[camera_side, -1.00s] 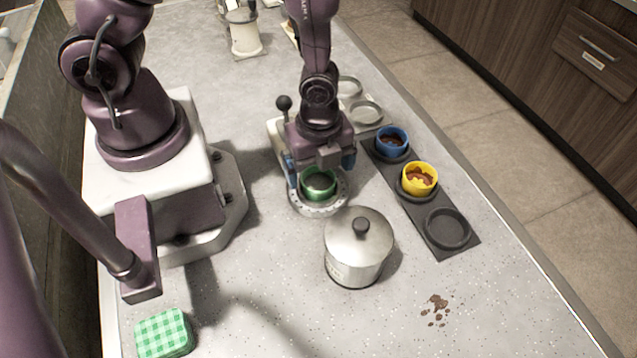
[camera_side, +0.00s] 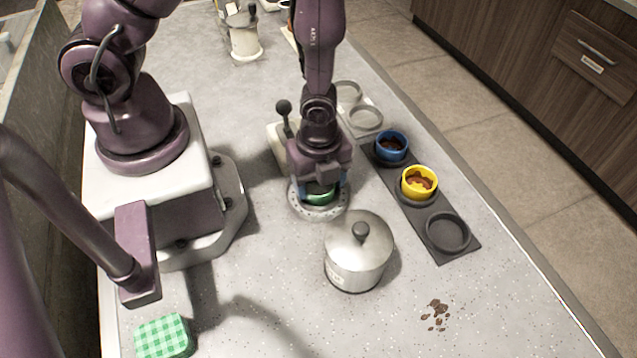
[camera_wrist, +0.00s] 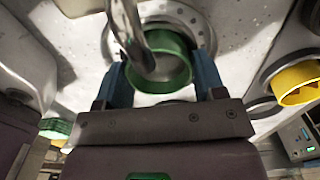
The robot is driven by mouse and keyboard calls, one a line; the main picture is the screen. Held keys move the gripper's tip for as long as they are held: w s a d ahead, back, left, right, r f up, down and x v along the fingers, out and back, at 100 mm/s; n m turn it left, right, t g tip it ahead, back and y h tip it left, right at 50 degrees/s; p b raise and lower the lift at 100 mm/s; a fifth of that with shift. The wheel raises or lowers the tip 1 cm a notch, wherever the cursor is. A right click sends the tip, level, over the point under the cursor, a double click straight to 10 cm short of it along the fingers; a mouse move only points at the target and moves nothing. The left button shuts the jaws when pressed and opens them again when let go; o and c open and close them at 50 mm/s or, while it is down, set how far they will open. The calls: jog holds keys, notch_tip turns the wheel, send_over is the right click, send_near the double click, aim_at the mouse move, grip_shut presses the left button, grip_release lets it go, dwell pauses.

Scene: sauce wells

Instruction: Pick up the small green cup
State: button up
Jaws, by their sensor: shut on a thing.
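The small green cup (camera_side: 320,196) sits at the round perforated metal plate (camera_side: 318,213), below my gripper (camera_side: 320,187) in the side view. In the wrist view the green cup (camera_wrist: 172,75) is between the two blue fingers of my gripper (camera_wrist: 160,80), which are shut on its sides. A curved metal spout or handle (camera_wrist: 138,35) crosses in front of part of the cup there. The side view hides most of the cup behind the gripper. I cannot tell whether the cup touches the plate.
A lidded metal pot (camera_side: 358,258) stands close in front. To the right, a dark tray (camera_side: 459,252) holds a blue cup (camera_side: 391,147) and a yellow cup (camera_side: 419,183); its nearest well is empty.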

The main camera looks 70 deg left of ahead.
aim_at(318, 193)
jog(key=shift+r, duration=0.1)
notch_tip(318, 193, up, 10)
dwell(0.7)
dwell(0.3)
